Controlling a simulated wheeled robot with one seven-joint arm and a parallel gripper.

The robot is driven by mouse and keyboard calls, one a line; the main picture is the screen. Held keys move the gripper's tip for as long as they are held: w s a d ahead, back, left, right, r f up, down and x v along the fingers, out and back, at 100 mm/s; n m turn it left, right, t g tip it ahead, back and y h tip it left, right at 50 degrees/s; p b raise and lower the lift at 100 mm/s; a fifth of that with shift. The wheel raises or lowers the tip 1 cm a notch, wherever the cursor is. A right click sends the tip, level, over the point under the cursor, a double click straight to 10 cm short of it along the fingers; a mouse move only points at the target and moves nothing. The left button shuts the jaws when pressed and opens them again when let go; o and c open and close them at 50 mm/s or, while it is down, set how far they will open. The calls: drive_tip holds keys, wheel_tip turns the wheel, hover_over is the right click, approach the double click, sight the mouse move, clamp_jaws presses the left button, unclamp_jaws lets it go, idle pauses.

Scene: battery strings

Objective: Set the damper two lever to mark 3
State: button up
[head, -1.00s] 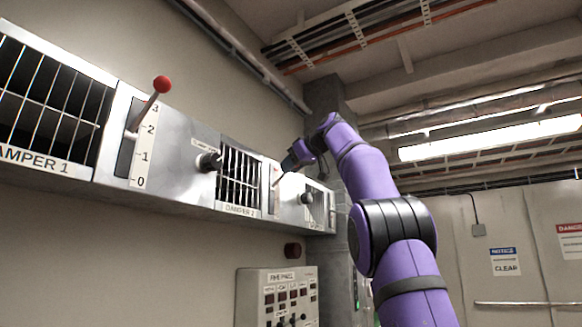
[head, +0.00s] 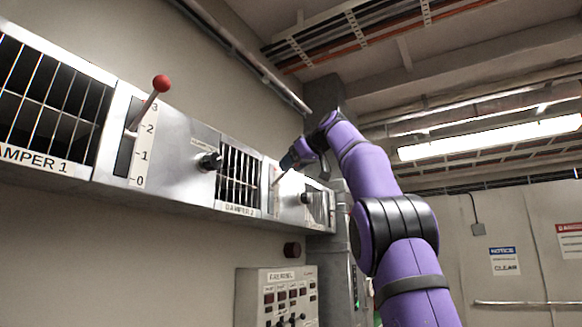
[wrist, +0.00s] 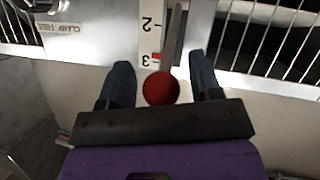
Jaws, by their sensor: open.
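The damper two lever shows in the wrist view as a metal rod (wrist: 174,38) ending in a red ball knob (wrist: 161,88). Its scale plate (wrist: 151,30) reads 2 and 3, with a red mark beside the 3. The knob lies near the 3 end of the scale in this view. My gripper (wrist: 162,80) is open, with one dark blue finger on each side of the knob and visible gaps to both. In the head view my gripper (head: 288,160) is at the lever beside the DAMPER 2 grille (head: 239,177), and the knob is hard to make out.
The DAMPER 1 lever (head: 146,107) with a red knob stands at the left, its scale running 0 to 3. Black clamp knobs (head: 209,161) stick out from the duct face. A control panel (head: 279,296) is below the duct. Open room lies to the right.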

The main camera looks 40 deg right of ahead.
drive_tip(key=v, duration=1)
drive_tip(key=shift+r, duration=0.1)
drive_tip(key=shift+c, duration=0.4)
drive_tip(key=shift+d, duration=0.1)
drive_tip(key=c, duration=0.4)
drive_tip(key=shift+f, duration=0.25)
drive_tip(key=c, duration=0.3)
drive_tip(key=shift+d+f+m+y, duration=0.15)
drive_tip(key=shift+f+m+y, duration=0.2)
drive_tip(key=shift+m+y, duration=0.25)
clamp_jaws()
drive_tip(key=s+d+f+m+t+y, duration=0.3)
drive_tip(key=f+m+y, duration=0.15)
drive_tip(key=m, duration=0.35)
drive_tip(key=s+d+f+m+t+y, duration=0.3)
drive_tip(key=f+m+t+y, duration=0.1)
drive_tip(key=f+m, duration=0.25)
drive_tip(key=x, duration=1.4)
drive_tip(key=shift+w+m, duration=0.25)
drive_tip(key=shift+m, duration=0.2)
